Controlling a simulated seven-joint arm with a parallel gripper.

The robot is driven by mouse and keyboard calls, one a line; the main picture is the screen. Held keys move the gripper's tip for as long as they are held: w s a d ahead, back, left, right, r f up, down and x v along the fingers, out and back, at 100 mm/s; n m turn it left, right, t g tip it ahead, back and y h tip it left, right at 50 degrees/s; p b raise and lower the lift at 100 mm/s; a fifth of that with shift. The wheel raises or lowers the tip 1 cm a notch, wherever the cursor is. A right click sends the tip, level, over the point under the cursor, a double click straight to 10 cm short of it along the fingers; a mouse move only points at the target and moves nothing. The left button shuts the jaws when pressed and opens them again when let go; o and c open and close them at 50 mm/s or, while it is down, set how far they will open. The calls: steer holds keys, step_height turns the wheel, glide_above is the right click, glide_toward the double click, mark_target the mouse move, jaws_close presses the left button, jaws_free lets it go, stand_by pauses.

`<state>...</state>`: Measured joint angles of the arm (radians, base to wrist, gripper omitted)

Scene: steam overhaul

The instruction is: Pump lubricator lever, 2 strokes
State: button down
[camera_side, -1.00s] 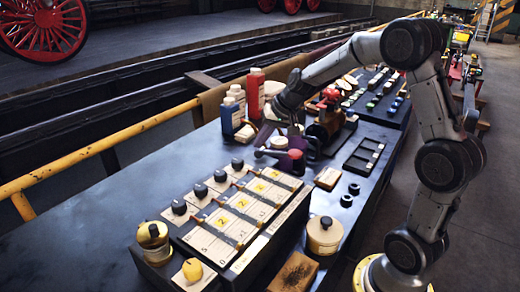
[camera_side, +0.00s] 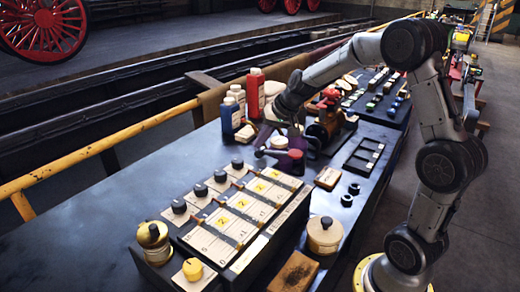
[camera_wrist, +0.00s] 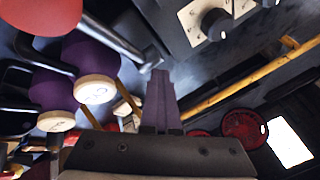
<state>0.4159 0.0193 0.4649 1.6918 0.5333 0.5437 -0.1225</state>
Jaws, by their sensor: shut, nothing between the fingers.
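My gripper (camera_wrist: 161,75) is shut and empty, its purple fingers together. It shows small in the side view (camera_side: 262,138), over the bench behind the row of numbered cards. In the wrist view a grey metal lever (camera_wrist: 122,40) slants down from the upper left, its end close to my fingertips. I cannot tell whether they touch. The lever also seems to show in the side view, with a rounded grey end (camera_side: 260,153). A dark machine with a red top (camera_side: 328,125) stands to the right of my gripper. My wrist hides part of that area.
Blue (camera_side: 231,115) and red (camera_side: 256,92) bottles stand left of my gripper. The card panel (camera_side: 240,222) with black knobs lies in front. Purple cylinders with cream ends (camera_wrist: 92,75) and a red rounded thing (camera_wrist: 40,15) are close at the wrist view's left. The bench's left is clear.

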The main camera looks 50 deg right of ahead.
steer(key=shift+s+f+g, duration=0.15)
steer(key=shift+s+f, duration=0.15)
steer(key=shift+f, duration=0.3)
steer(key=shift+s+f+g, duration=0.15)
steer(key=shift+s+f, duration=0.1)
steer(key=shift+f, duration=0.3)
steer(key=shift+a+r, duration=0.15)
steer(key=shift+r, duration=0.35)
steer(key=shift+w+r, duration=0.3)
steer(key=shift+r, duration=0.6)
steer(key=shift+w+r, duration=0.35)
steer(key=shift+r, duration=0.6)
steer(key=shift+w+r, duration=0.3)
steer(key=shift+r, duration=0.6)
steer(key=shift+a, duration=0.1)
steer(key=s+a+r+n+t, duration=0.2)
steer(key=a+r, duration=0.4)
steer(key=r, duration=0.1)
steer(key=s+a+r+n, duration=0.35)
steer(key=s+a, duration=0.35)
steer(key=s, duration=0.5)
steer(key=s+f+n+g, duration=0.1)
steer(key=s+f, duration=0.3)
steer(key=s, duration=0.3)
steer(key=s+f+n+g, duration=0.1)
steer(key=s+f, duration=0.3)
steer(key=s, duration=0.4)
steer(key=shift+s+h, duration=0.3)
